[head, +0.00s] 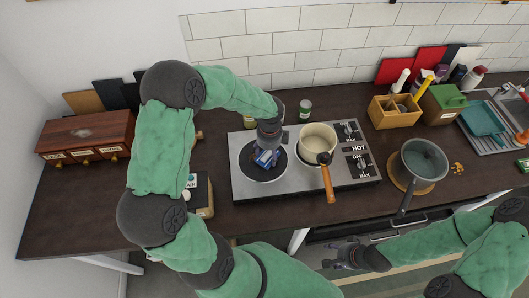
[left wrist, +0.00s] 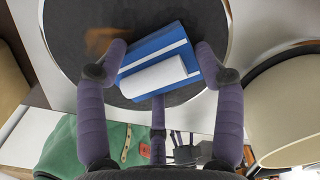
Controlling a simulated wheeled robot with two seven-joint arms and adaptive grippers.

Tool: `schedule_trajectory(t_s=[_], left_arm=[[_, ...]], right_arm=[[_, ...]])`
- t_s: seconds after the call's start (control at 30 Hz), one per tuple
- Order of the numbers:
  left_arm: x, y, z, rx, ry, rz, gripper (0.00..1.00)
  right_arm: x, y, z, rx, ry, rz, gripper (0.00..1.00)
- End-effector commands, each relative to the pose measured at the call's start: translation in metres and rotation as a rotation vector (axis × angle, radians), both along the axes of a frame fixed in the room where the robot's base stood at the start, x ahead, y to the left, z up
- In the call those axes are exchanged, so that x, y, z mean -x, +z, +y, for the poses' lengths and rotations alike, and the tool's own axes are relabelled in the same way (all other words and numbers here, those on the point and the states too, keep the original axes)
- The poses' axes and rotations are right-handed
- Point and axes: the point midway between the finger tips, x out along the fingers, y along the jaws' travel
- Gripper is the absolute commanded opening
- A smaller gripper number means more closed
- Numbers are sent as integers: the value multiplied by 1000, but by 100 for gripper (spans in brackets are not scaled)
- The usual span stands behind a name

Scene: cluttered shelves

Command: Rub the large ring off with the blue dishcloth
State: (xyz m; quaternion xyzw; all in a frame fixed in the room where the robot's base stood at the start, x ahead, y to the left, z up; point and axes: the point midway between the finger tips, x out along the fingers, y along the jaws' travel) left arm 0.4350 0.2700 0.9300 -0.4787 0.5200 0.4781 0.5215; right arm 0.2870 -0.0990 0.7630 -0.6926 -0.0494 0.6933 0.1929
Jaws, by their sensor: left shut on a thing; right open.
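The large ring is the dark round hotplate with a pale rim (head: 251,172) on the left of the steel hob. It fills much of the left wrist view (left wrist: 75,28), where a brownish smear shows at its upper left. My left gripper (head: 267,150) points down over this ring. It is shut on the blue dishcloth (head: 263,160), a folded blue and white bundle between the fingers in the left wrist view (left wrist: 155,48). The cloth is at or just above the plate; contact is not clear. My right gripper (head: 337,260) is open and empty, low in front of the counter.
A cream saucepan (head: 318,138) stands on the ring to the right, its wooden handle (head: 328,183) reaching past the hob's front. Jars stand behind the hob. A box (head: 202,196) sits left of it.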

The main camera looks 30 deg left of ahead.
Motion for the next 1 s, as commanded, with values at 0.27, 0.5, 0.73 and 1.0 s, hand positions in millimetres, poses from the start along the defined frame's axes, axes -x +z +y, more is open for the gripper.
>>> schedule_trajectory(t_s=[0.27, 0.5, 0.73, 1.0], left_arm=[[-7, -2, -10, 2, -1, 1, 32], [-16, -2, -22, 2, -4, 2, 32], [-21, 1, -28, 2, -1, 3, 32], [-17, 1, -21, 1, 1, 2, 32]], right_arm=[[0, -1, 0, 0, 0, 0, 58], [0, 0, 0, 0, 0, 0, 58], [0, 3, 0, 0, 0, 0, 58], [0, 5, 0, 0, 0, 0, 58]])
